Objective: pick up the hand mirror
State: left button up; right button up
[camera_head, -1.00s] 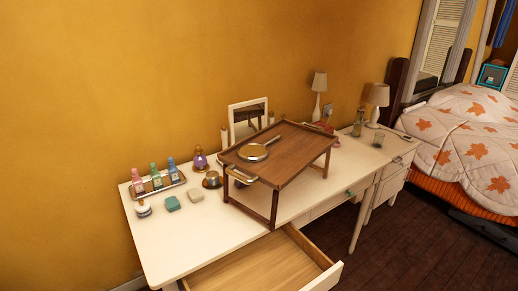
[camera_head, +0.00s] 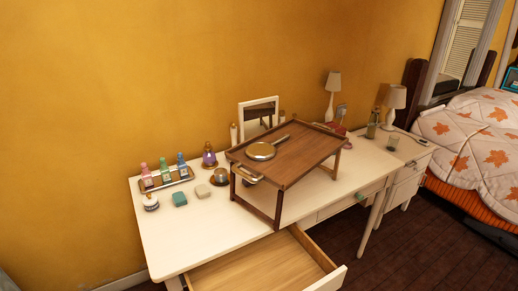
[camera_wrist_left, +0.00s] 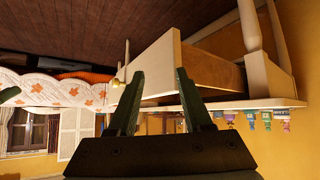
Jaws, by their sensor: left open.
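The hand mirror (camera_head: 261,151) is round and gold-rimmed with a short handle pointing to the back right. It lies flat on the brown wooden bed tray (camera_head: 306,158), near the tray's left end. The tray stands on legs on the white dressing table (camera_head: 165,233). My left gripper (camera_wrist_left: 158,84) shows only in the left wrist view, with its two dark fingers apart and nothing between them. It is away from the mirror, which that view does not show. My right gripper is not in view.
An open, empty drawer (camera_head: 262,272) juts out at the table's front; it also shows in the left wrist view (camera_wrist_left: 178,66). A bottle tray (camera_head: 167,181), a cup (camera_head: 221,175) and a small standing mirror (camera_head: 258,117) surround the bed tray. Lamps stand right; a bed (camera_head: 470,135) is beyond.

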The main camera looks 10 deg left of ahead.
aim_at(257, 151)
jog(key=i+l+u, duration=0.15)
jog(key=l+u, duration=0.7)
jog(key=l, duration=0.25)
jog(key=l+u, duration=0.45)
jog(key=l, duration=0.15)
jog(key=l+u, duration=0.3)
jog(key=l, duration=0.15)
jog(key=l+u, duration=0.3)
jog(key=l, duration=0.15)
jog(key=l+u, duration=0.65)
jog(key=l, duration=0.2)
